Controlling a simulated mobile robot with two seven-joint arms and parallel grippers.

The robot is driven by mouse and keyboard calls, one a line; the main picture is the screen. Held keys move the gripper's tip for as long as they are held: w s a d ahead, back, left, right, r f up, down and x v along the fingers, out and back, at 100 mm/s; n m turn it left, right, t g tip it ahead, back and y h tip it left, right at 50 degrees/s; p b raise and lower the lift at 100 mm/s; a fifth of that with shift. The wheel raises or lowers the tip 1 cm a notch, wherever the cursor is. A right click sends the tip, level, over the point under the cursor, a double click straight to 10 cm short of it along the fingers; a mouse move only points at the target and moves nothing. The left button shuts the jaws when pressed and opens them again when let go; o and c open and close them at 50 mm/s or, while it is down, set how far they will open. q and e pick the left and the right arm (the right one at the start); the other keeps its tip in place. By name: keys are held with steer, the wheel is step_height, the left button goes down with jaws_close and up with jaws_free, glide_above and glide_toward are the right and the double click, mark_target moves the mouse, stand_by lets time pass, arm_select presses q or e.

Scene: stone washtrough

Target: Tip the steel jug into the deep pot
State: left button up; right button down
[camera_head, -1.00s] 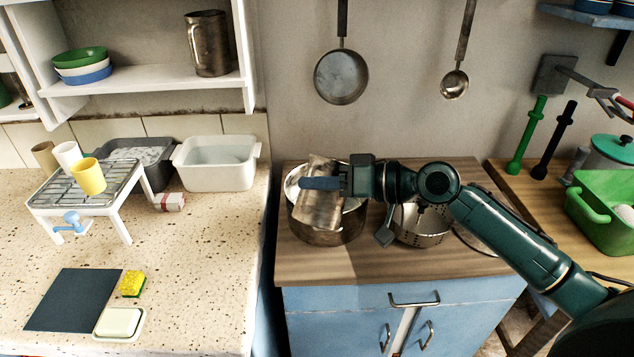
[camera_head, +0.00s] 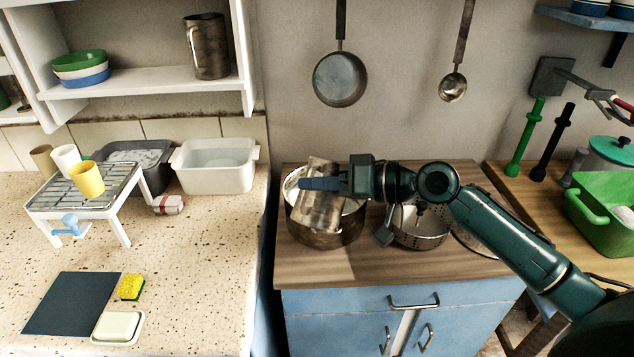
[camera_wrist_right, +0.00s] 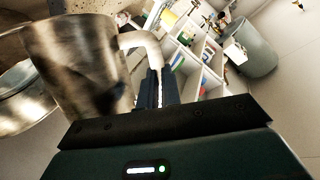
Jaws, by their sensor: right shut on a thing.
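The steel jug (camera_head: 322,207) is held tilted over the deep pot (camera_head: 325,238), which stands at the left of the wooden worktop. My right gripper (camera_head: 322,184) is shut on the jug, its fingers level with the jug's upper part. In the right wrist view, the jug (camera_wrist_right: 75,75) fills the left side, and its curved handle (camera_wrist_right: 143,48) runs down to my right gripper's fingers (camera_wrist_right: 158,92). The jug covers part of the pot's opening, and I cannot see whether anything flows out. My left gripper is not in view.
A colander (camera_head: 420,228) stands just right of the pot, under my right arm. A pan (camera_head: 340,79) and a ladle (camera_head: 453,87) hang on the wall behind. Another metal jug (camera_head: 209,48) stands on the shelf. The worktop's front strip is clear.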

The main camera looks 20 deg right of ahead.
steer(key=shift+w+d+r+m, duration=0.35)
steer(key=shift+r+m, duration=0.05)
stand_by(1.4)
steer(key=shift+w+d+r+m+y+b, duration=0.15)
steer(key=shift+w+d+m+y+b, duration=0.15)
steer(key=shift+w+d+m+y, duration=0.3)
stand_by(3.4)
